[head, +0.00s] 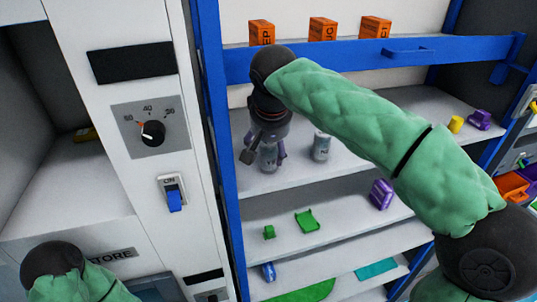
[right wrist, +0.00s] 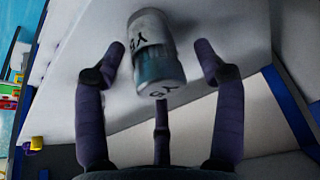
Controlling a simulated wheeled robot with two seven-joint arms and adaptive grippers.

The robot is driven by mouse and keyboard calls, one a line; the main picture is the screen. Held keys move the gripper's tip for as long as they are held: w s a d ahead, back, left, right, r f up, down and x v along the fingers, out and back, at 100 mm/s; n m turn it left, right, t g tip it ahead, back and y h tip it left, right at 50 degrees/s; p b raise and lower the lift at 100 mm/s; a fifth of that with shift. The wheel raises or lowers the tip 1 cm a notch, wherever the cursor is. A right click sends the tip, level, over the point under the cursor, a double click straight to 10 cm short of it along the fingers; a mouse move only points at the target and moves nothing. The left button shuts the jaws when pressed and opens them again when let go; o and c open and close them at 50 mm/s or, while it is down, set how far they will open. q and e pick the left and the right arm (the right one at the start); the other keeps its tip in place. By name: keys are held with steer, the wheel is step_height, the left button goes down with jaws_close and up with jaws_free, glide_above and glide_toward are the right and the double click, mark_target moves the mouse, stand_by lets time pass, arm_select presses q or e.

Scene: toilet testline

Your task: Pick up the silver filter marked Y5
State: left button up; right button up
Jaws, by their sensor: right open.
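In the head view the filter (head: 268,158) is on the upper shelf, partly covered by the gripper. My right gripper (head: 264,143) is open, its three fingers spread around the filter with gaps visible on both sides in the wrist view (right wrist: 158,72). Whether the rear finger touches it, I cannot tell. A second silver filter (head: 321,147) stands to the right on the same shelf. My left gripper is out of view.
A blue rail (head: 340,60) crosses above the shelf, with orange boxes (head: 323,28) behind it. A blue post (head: 215,130) and a white control panel (head: 150,110) stand left. Green and purple parts (head: 381,194) lie on the lower shelf. Right of the second filter is free room.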

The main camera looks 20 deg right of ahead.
steer(key=shift+w+f, duration=0.1)
steer(key=shift+f, duration=0.2)
steer(key=c, duration=1.1)
steer(key=shift+c, duration=0.2)
steer(key=shift+r, duration=0.1)
step_height(320, 180, up, 9)
steer(key=shift+r+p, duration=0.1)
steer(key=shift+p, duration=0.45)
steer(key=shift+r, duration=0.25)
